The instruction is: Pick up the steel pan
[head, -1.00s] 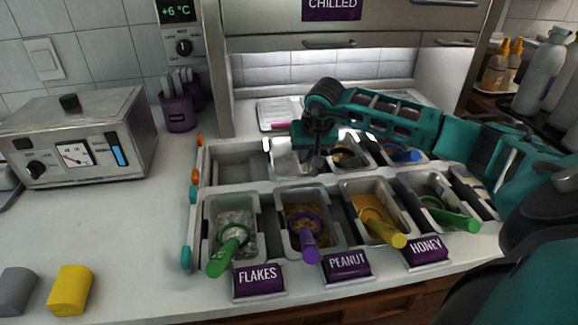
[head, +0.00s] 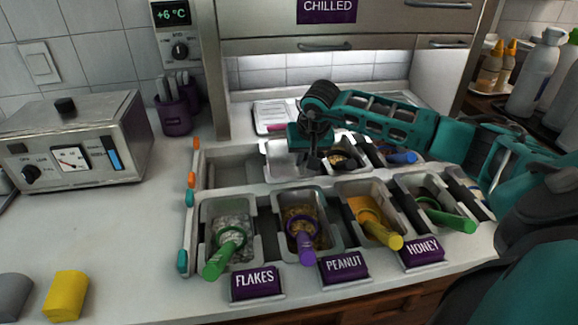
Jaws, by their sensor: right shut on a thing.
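The steel pan (head: 284,158) is a shiny, empty-looking metal tray in the back row of the topping rack, left of a pan with brown contents (head: 345,156). My right gripper (head: 313,160) points down from above and is shut on the pan's right wall. The fingertips are dark and small, so the exact contact is hard to make out. The pan still looks to be at rack level; I cannot tell whether it is raised. My left gripper is not in view.
An empty slot (head: 225,170) lies left of the pan. Front pans hold green, purple and yellow scoops, with labels FLAKES (head: 255,283), PEANUT and HONEY. A steel appliance (head: 75,140) and purple cutlery cup (head: 175,116) stand left.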

